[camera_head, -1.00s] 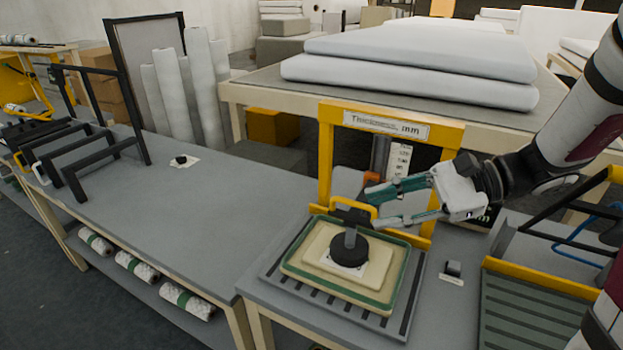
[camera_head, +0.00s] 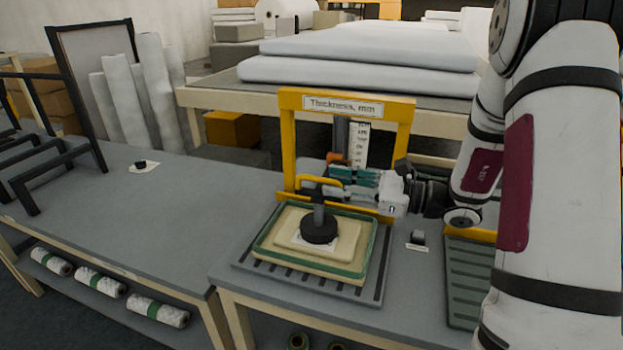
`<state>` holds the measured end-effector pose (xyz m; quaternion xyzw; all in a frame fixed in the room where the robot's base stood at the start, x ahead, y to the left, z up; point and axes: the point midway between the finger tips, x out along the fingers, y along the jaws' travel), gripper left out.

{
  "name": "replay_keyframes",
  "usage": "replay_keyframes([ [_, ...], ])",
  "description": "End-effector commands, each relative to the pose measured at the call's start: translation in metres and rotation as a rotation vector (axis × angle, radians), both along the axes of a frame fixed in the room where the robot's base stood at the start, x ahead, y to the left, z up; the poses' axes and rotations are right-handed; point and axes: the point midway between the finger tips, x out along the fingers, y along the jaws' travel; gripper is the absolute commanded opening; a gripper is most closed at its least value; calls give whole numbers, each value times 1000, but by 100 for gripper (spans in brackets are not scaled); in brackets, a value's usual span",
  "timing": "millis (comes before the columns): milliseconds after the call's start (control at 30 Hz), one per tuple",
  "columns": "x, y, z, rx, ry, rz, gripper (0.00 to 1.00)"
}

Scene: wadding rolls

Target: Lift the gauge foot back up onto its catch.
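The gauge foot (camera_head: 319,230) is a black disc on a short grey stem, with a yellow loop handle (camera_head: 322,184) above it. It rests low, on a cream wadding pad (camera_head: 345,243) in a green-rimmed tray (camera_head: 309,268). The yellow gauge frame (camera_head: 288,150), labelled "Thickness, mm", stands behind it with an upright white scale (camera_head: 359,143). My gripper (camera_head: 338,183) comes in from the right with its teal-padded fingers at the handle. The fingers look apart, one above the other; whether they touch the handle is not clear. I cannot make out the catch.
A small dark block (camera_head: 418,238) sits on the bench right of the tray. A slatted green tray (camera_head: 468,278) lies further right, partly behind my arm. A black rack (camera_head: 50,170) stands at the left. The grey left bench (camera_head: 130,220) is mostly clear.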

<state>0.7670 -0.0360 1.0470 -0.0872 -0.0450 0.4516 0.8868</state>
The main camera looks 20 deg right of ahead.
Motion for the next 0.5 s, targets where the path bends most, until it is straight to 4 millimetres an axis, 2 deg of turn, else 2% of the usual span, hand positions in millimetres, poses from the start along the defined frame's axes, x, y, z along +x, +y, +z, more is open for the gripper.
replay_keyframes([
  [33, 5, 10, 0, 0, 1, 4, 31],
  [200, 22, 32, 0, 0, 1, 3, 31],
  [500, 35, 49, 0, -1, 1, 0, 31],
])
